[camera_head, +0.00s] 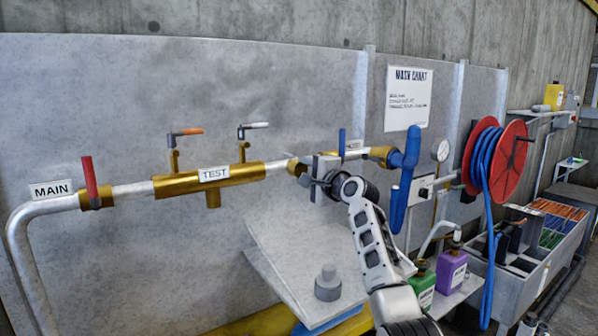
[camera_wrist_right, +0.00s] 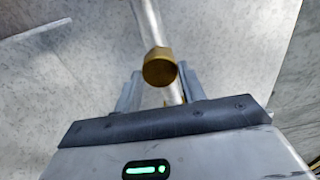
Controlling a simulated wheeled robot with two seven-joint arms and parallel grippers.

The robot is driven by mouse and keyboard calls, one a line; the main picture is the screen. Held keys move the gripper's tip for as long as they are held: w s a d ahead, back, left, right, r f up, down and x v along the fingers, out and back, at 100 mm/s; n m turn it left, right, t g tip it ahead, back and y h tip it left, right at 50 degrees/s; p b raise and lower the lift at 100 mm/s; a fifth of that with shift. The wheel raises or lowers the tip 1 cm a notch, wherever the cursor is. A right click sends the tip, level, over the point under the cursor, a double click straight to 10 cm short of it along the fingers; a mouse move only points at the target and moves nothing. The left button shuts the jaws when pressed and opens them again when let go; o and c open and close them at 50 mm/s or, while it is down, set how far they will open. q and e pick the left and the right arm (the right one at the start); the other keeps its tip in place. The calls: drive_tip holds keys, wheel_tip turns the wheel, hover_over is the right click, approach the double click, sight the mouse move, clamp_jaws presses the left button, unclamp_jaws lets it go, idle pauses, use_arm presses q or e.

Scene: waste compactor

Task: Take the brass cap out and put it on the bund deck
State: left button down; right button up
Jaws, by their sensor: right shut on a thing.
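The brass cap (camera_wrist_right: 160,68) shows between the fingers of my right gripper (camera_wrist_right: 161,90) in the right wrist view, in line with a pale pipe. In the head view, a brass piece (camera_head: 296,167) shows at the pipe end just left of my right gripper (camera_head: 316,179). The right gripper is shut, and its fingers partly hide what they hold. I take this to be the cap. A pale grey tilted plate (camera_head: 283,262) lies below, with a grey stepped cylinder (camera_head: 328,283) on it. I cannot tell whether this is the bund deck. My left gripper is not in view.
The brass TEST section (camera_head: 235,174) and red-handled MAIN valve (camera_head: 90,184) are left of the gripper. A blue lever (camera_head: 404,180) and red hose reel (camera_head: 497,162) stand right. Green and purple bottles (camera_head: 452,270) sit on a low shelf behind my forearm.

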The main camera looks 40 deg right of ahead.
drive_tip(key=shift+d+n+b, duration=0.1)
drive_tip(key=shift+n+b, duration=0.65)
drive_tip(key=shift+n, duration=0.35)
drive_tip(key=shift+n+b, duration=0.45)
drive_tip(key=shift+n, duration=0.65)
drive_tip(key=shift+r+n, duration=0.15)
drive_tip(key=shift+n, duration=0.15)
drive_tip(key=n+b, duration=0.1)
drive_tip(key=n, duration=0.1)
drive_tip(key=shift+s+n, duration=0.1)
drive_tip(key=shift+n, duration=0.2)
drive_tip(key=n, duration=0.2)
drive_tip(key=shift+n+b, duration=0.3)
drive_tip(key=shift+b, duration=0.05)
